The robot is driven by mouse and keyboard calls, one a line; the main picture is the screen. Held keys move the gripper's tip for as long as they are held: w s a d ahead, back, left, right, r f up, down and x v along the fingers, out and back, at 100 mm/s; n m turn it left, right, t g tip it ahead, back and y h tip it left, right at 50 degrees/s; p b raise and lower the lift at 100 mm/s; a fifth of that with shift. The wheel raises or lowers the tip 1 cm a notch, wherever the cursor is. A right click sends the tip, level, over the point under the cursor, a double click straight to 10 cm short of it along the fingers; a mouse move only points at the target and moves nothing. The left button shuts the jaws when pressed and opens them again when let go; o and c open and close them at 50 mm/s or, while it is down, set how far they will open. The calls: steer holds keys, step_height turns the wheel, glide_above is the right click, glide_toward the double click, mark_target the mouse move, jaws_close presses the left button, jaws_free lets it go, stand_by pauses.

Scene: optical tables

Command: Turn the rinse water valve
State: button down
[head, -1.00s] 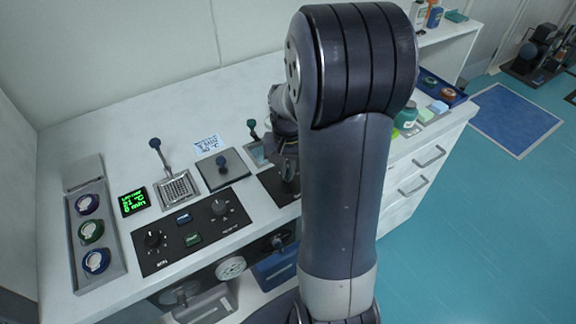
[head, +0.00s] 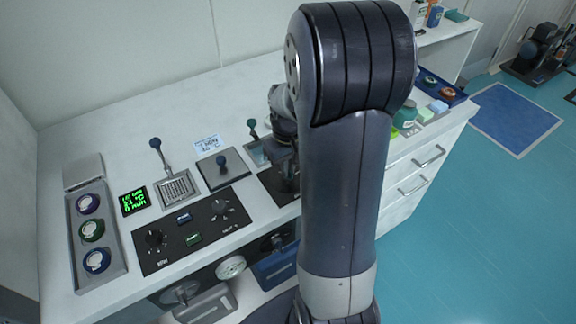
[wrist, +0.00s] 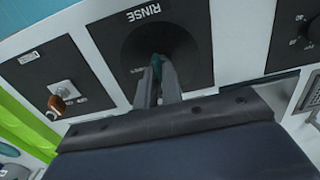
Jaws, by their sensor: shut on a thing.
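The rinse valve sits on a dark panel marked RINSE (wrist: 195,25) in the wrist view. Its teal handle (wrist: 157,64) stands at the middle of a round dark dial. My gripper (wrist: 158,72) is shut on this handle, with one finger on each side of it. The fingers hide part of the handle. In the head view my gripper (head: 284,168) is over the front right part of the counter, and my arm hides much of it and the valve.
A panel with an orange-brown knob (wrist: 57,104) is left of the valve in the wrist view. A control panel with black knobs (head: 193,238), a lever on a grate (head: 175,188) and a green display (head: 134,200) lie to the left in the head view.

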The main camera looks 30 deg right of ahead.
stand_by(0.3)
steer(key=c, duration=1.6)
jaws_free()
steer(key=shift+o, duration=0.2)
step_height(320, 180, up, 11)
steer(key=shift+f, duration=0.15)
step_height(320, 180, down, 11)
steer(key=shift+r, duration=0.1)
